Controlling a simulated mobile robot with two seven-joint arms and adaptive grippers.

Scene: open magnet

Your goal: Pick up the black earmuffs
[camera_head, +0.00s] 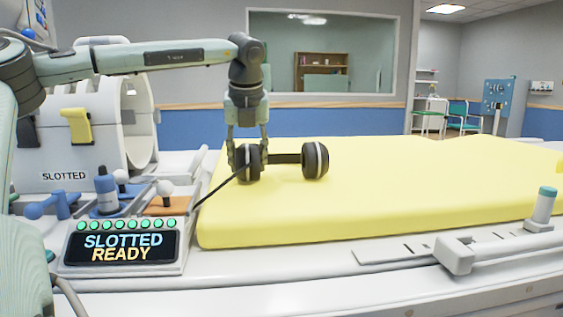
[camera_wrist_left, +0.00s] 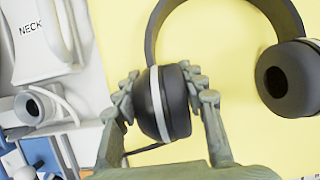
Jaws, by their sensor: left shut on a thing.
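The black earmuffs (camera_head: 315,160) are on the yellow bed pad (camera_head: 400,190), with two round cups joined by a dark band. My left gripper (camera_head: 249,160) points down and is shut on the left cup. The left wrist view shows the gripper's fingers (camera_wrist_left: 163,95) on both sides of that cup, which has a light grey ring (camera_wrist_left: 157,103). The other cup (camera_wrist_left: 290,80) and the band (camera_wrist_left: 160,25) are free of the fingers. A thin black cable runs from the held cup toward the control panel. I cannot tell whether the cups touch the pad. My right gripper is not in view.
A white coil housing (camera_head: 75,150) stands at the left. A white rail (camera_head: 500,248) lies at the front right. The pad's right side is clear.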

